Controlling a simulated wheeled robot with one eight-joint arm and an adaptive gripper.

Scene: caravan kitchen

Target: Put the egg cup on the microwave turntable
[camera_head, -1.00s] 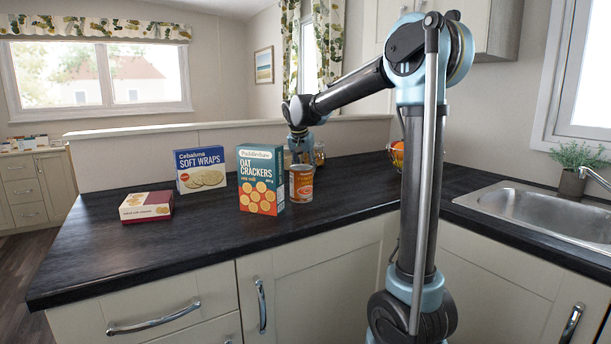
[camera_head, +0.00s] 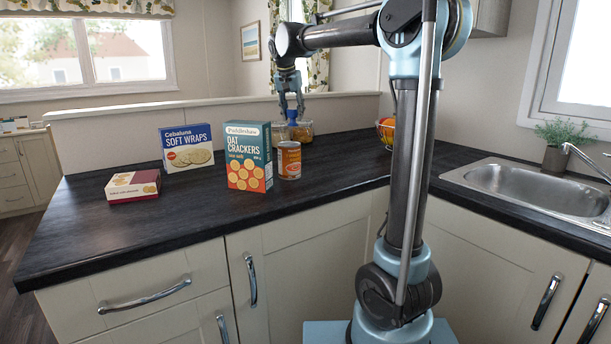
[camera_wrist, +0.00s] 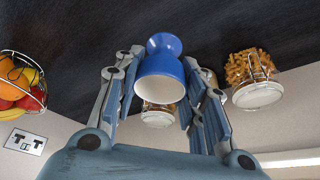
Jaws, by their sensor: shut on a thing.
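The blue egg cup (camera_wrist: 163,70) is held between the two fingers of my gripper (camera_wrist: 160,88) in the wrist view. Its pale open bowl faces the camera and its foot points away, toward the dark worktop. In the head view my gripper (camera_head: 291,106) hangs fingers down over the worktop behind the oat crackers box. A small blue part of the egg cup (camera_head: 291,116) shows between the fingertips. The microwave and its turntable are in neither view.
Close around my gripper are the oat crackers box (camera_head: 248,157), a tin (camera_head: 289,160), glass jars (camera_head: 302,132) and a wire fruit basket (camera_head: 386,131). A soft wraps box (camera_head: 187,147) and a small carton (camera_head: 132,186) stand left. The front-left worktop is clear.

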